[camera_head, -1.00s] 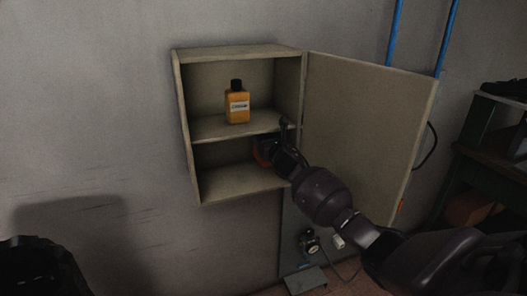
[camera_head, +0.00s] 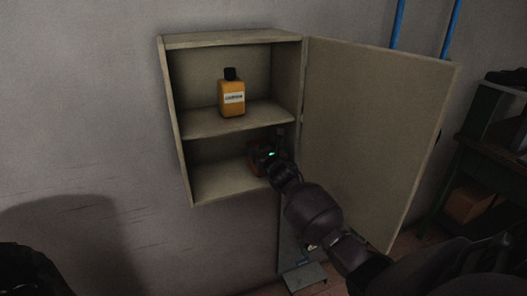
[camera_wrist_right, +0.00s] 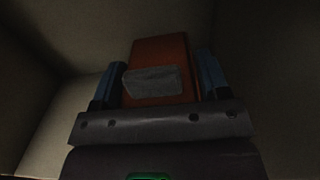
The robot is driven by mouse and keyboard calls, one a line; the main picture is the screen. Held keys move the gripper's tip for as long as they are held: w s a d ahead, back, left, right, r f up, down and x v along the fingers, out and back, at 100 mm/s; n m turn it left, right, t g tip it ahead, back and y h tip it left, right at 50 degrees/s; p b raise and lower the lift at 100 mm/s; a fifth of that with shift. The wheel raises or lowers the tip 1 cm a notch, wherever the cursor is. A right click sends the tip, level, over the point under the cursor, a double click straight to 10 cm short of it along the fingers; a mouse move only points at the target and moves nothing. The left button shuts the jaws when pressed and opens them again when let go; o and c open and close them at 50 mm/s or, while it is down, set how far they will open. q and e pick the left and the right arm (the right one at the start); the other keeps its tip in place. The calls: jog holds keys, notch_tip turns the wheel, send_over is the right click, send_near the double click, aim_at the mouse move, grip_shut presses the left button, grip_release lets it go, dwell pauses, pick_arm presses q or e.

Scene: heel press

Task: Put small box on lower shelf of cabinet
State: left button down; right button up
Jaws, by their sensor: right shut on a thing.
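The cabinet (camera_head: 182,150) hangs on the wall with its door (camera_head: 375,130) open to the right. My right gripper (camera_head: 262,152) reaches into the lower compartment, over the lower shelf (camera_head: 225,186). It is shut on the small box (camera_head: 254,163), a dark red-orange box partly hidden by the gripper. In the right wrist view the small box (camera_wrist_right: 172,55) with a grey label sits between the two fingers. I cannot tell whether the box touches the shelf. My left gripper is not in view.
An orange bottle with a black cap (camera_head: 232,95) stands on the upper shelf (camera_head: 200,122). The left part of the lower compartment is empty. A dark green bench (camera_head: 485,150) stands at the far right.

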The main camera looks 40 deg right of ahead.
jog(key=shift+a+r, duration=0.1)
jog(key=shift+a, duration=0.05)
jog(key=o, duration=0.9)
